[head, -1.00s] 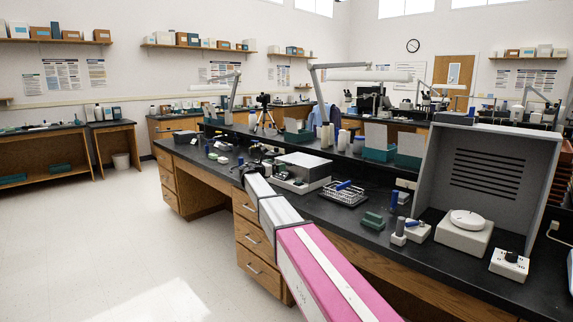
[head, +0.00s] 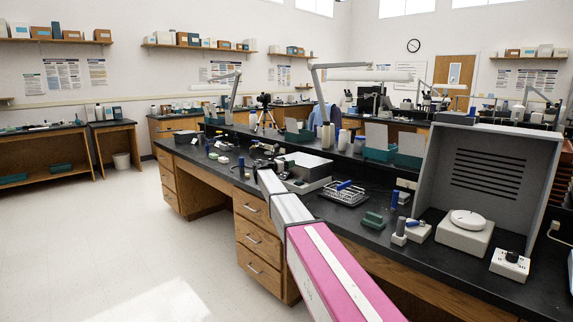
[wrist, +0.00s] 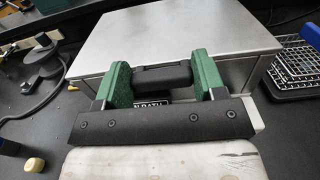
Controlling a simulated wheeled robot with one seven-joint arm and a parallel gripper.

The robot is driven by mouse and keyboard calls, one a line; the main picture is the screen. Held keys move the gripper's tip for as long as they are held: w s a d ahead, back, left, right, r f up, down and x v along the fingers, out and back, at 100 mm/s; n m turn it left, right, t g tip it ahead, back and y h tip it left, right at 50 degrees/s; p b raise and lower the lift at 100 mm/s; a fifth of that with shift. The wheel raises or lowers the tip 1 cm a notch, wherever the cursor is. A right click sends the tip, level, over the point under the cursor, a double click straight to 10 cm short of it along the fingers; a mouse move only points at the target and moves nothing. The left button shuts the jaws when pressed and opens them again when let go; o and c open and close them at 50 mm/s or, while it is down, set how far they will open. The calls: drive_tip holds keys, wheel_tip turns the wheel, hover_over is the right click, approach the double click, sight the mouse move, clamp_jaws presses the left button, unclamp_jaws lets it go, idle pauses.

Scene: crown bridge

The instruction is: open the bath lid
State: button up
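The bath is a grey metal box (head: 292,184) on the black bench, with a flat grey lid (head: 307,162). The lid (wrist: 175,35) fills the upper middle of the wrist view and looks closed. A black handle (wrist: 163,76) is at its near edge, above a partly hidden label ending in "BATH". My gripper (wrist: 163,82) is open, its two green fingers far apart with the handle seen between them. I cannot tell whether the fingers touch the handle. In the head view my arm hides part of the bath's left side.
A wire rack (head: 343,194) with a blue-handled item stands right of the bath, also in the wrist view (wrist: 299,68). A green block (head: 373,220) and a grey hood (head: 490,165) are farther right. A dark stand (wrist: 40,75) and cables lie left of the bath.

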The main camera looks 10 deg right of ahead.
drive_tip(key=shift+r, duration=0.45)
drive_tip(key=w+d+r+g+y, duration=0.1)
drive_tip(key=d+r+g+y, duration=0.1)
drive_tip(key=r, duration=0.4)
drive_tip(key=w+d+r+g+y, duration=0.2)
drive_tip(key=r+y, duration=0.1)
drive_tip(key=r, duration=0.3)
drive_tip(key=shift+y, duration=0.4)
drive_tip(key=shift+w+d+r, duration=0.25)
drive_tip(key=shift+d+r, duration=0.15)
drive_tip(key=shift+r, duration=0.15)
drive_tip(key=shift+w+d+r, duration=0.25)
drive_tip(key=shift+d+r, duration=0.1)
drive_tip(key=shift+r, duration=0.2)
drive_tip(key=o, duration=1.3)
drive_tip(key=shift+f, duration=0.1)
drive_tip(key=v, duration=1)
drive_tip(key=shift+s+a+r, duration=0.15)
drive_tip(key=shift+a+r, duration=0.1)
